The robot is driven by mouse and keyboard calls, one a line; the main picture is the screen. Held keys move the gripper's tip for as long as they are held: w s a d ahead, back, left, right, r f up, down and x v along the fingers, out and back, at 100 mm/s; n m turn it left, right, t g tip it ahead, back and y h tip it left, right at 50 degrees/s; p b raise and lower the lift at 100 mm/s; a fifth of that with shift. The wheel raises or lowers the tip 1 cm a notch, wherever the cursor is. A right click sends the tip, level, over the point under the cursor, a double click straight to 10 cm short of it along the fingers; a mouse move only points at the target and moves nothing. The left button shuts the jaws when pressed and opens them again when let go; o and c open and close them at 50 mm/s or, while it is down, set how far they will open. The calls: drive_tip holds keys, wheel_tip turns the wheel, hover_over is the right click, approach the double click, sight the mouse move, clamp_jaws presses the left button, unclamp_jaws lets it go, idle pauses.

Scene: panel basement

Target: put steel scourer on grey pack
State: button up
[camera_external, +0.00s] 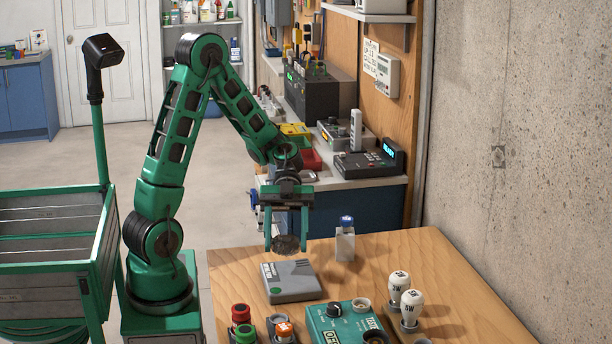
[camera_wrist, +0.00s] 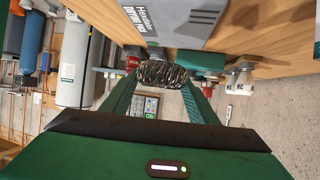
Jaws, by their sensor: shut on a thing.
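The steel scourer (camera_external: 286,244) is a dark, round wiry pad. My gripper (camera_external: 287,246) is shut on it, one finger on each side, and holds it in the air over the back part of the grey pack. The scourer also shows between the fingertips in the wrist view (camera_wrist: 163,74). The grey pack (camera_external: 291,283) is a flat grey box lying on the wooden table, its top bare. It also shows at the top of the wrist view (camera_wrist: 178,20), with printed lettering. A small gap shows between scourer and pack in the external view.
On the wooden table (camera_external: 440,262) a small bottle with a blue cap (camera_external: 345,240) stands right of the pack. A teal tester box (camera_external: 345,322), red and green knobs (camera_external: 241,318) and white bulbs (camera_external: 405,298) stand in front. A concrete wall (camera_external: 520,120) is at the right.

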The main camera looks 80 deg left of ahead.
sight(290, 276)
drive_tip(key=shift+w+d+f, duration=0.1)
drive_tip(key=shift+d+f, duration=0.25)
drive_tip(key=shift+d, duration=0.2)
drive_tip(key=shift+w+d+f, duration=0.1)
drive_tip(key=shift+d+f, duration=0.25)
drive_tip(key=shift+d, duration=0.2)
drive_tip(key=shift+f, duration=1.95)
drive_tip(key=o, duration=1)
drive_tip(key=v, duration=1.2)
drive_tip(key=shift+d, duration=0.1)
